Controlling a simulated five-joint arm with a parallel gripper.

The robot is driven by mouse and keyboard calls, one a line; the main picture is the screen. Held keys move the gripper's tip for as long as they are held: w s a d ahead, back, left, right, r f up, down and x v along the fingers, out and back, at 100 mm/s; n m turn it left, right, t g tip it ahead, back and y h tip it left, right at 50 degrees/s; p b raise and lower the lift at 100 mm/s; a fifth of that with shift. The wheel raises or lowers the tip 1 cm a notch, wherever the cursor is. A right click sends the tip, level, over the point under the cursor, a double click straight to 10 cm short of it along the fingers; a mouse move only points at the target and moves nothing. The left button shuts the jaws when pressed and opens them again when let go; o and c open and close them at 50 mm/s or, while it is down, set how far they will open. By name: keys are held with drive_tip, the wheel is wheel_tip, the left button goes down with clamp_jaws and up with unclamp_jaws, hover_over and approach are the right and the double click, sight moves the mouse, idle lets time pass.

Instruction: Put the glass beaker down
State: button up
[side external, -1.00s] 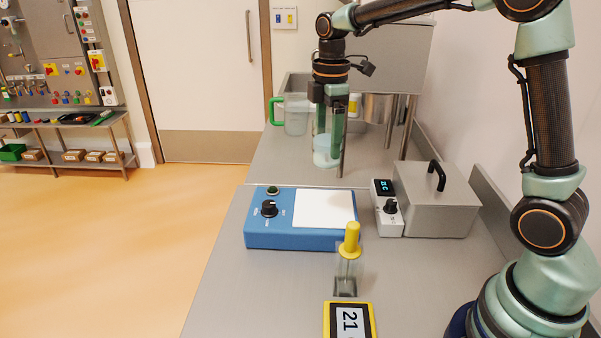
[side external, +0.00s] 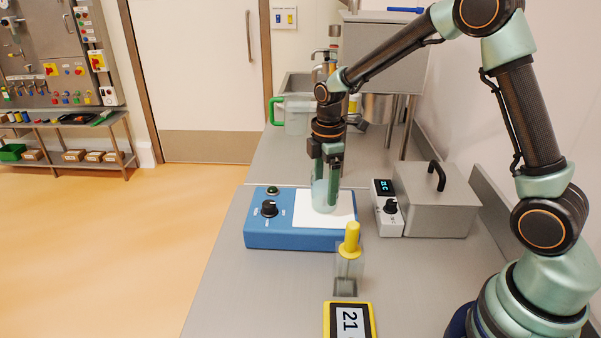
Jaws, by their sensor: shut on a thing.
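The glass beaker (side external: 321,203) is clear with a pale blue tint and stands upright. It is over the white top plate (side external: 304,219) of the blue stirrer unit (side external: 285,236). Its base appears at or just above the plate; I cannot tell whether it touches. My gripper (side external: 326,183) points down from above and is shut on the beaker, one finger at each side. The fingers hide part of the beaker's upper wall.
A yellow-framed display (side external: 349,320) is nearer. A grey lidded box (side external: 436,202) with a controller (side external: 387,208) is at right. A green-handled jug (side external: 296,115) and steel hopper (side external: 381,58) are behind.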

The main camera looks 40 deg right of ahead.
drive_tip(key=o, duration=1.5)
drive_tip(key=shift+f, duration=0.1)
wheel_tip(320, 180, up, 11)
drive_tip(key=shift+s+a+r+m+t, duration=0.3)
drive_tip(key=shift+s+r+m+t, duration=0.55)
drive_tip(key=shift+s+m, duration=1.55)
drive_tip(key=shift+s+a+r+m+t, duration=0.3)
drive_tip(key=shift+s+r+m+t, duration=0.5)
drive_tip(key=shift+s+m, duration=1.6)
drive_tip(key=shift+s+a+r+m+t, duration=0.4)
drive_tip(key=shift+s+m+t, duration=0.75)
drive_tip(key=shift+s+m, duration=1.2)
drive_tip(key=shift+s+d+r+n, duration=0.1)
drive_tip(key=shift+s+n, duration=0.25)
